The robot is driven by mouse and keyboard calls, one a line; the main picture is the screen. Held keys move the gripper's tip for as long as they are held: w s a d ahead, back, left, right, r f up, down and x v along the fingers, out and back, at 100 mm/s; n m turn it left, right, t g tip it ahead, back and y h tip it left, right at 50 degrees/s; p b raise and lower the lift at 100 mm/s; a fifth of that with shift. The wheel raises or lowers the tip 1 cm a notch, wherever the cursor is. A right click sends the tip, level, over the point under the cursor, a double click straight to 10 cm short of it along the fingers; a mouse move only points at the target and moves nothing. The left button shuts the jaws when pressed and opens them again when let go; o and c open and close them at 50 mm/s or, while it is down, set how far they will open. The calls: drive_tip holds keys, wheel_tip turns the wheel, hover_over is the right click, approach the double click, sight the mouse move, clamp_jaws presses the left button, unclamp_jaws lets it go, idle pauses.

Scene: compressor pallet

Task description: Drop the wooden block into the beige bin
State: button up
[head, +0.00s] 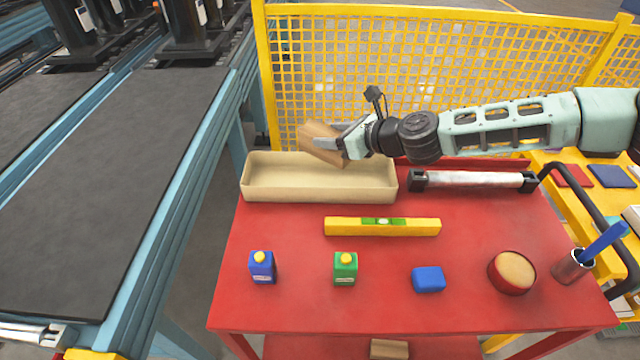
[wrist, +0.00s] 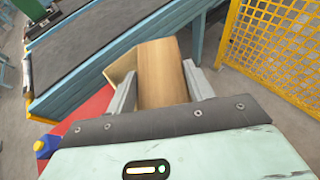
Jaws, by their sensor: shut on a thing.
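The wooden block (head: 322,141) is held by my gripper (head: 327,145), which is shut on it. In the wrist view the block (wrist: 162,75) sits between the two fingers (wrist: 160,85). In the head view the block is over the back right part of the beige bin (head: 318,192), above its rim. The bin is a long open box at the back left of the red cart top, and its visible inside is empty. Part of the bin (wrist: 122,68) shows behind the block in the wrist view.
A yellow level (head: 382,226) lies in front of the bin. A blue carton (head: 262,267), green carton (head: 345,269), blue block (head: 428,279) and round red tin (head: 512,272) stand along the front. A metal cylinder (head: 472,180) lies right of the bin. A yellow fence (head: 430,60) stands behind.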

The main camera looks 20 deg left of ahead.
drive_tip(key=shift+f+b, duration=0.3)
drive_tip(key=shift+f, duration=0.55)
drive_tip(key=o, duration=1.2)
drive_tip(key=shift+c, duration=0.2)
drive_tip(key=b+v, duration=0.3)
drive_tip(key=v, duration=1.4)
drive_tip(key=shift+d, duration=0.25)
